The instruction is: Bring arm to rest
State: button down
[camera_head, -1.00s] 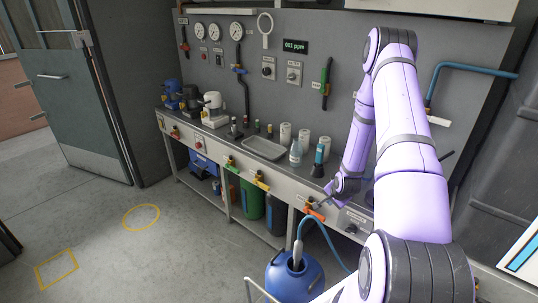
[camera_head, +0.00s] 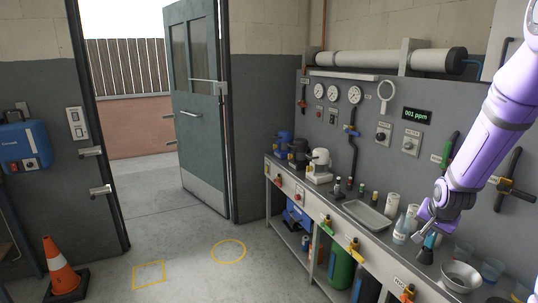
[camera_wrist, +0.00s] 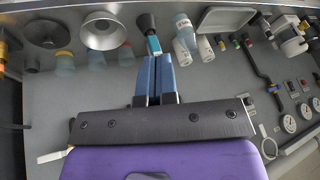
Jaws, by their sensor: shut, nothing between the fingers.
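My purple arm comes in from the right edge of the head view, and my gripper (camera_head: 419,233) hangs over the right part of the bench (camera_head: 375,243). In the wrist view the two blue fingers of my gripper (camera_wrist: 153,60) are together with nothing held. A dark bottle with a teal part (camera_wrist: 151,38) is just beyond the fingertips in that picture. It also shows below my gripper in the head view (camera_head: 427,250). I cannot tell the exact gap between them.
A metal funnel bowl (camera_head: 461,276), clear cups (camera_head: 491,270), a clear bottle (camera_head: 400,229) and white cylinders (camera_head: 392,205) stand near my gripper. A tray (camera_head: 367,215) lies further left. The wall panel carries valves and gauges (camera_head: 354,95). An orange cone (camera_head: 60,269) stands on the floor, left.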

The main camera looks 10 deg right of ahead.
jog(key=s+a+r+n, duration=0.3)
jog(key=s+a+r, duration=0.2)
jog(key=a+r, duration=0.3)
jog(key=s+a+r+n, duration=0.2)
jog(key=s+a+r, duration=0.25)
jog(key=r, duration=0.65)
jog(key=s+a+r+n+y, duration=0.1)
jog(key=s+a+r+n, duration=0.1)
jog(key=s, duration=0.6)
jog(key=s+a+r+n+y, duration=0.1)
jog(key=s+a+r+n, duration=0.2)
jog(key=s+a+r, duration=0.2)
jog(key=s+a, duration=0.2)
jog(key=s, duration=0.2)
jog(key=shift+s+a, duration=0.2)
jog(key=shift+s, duration=0.05)
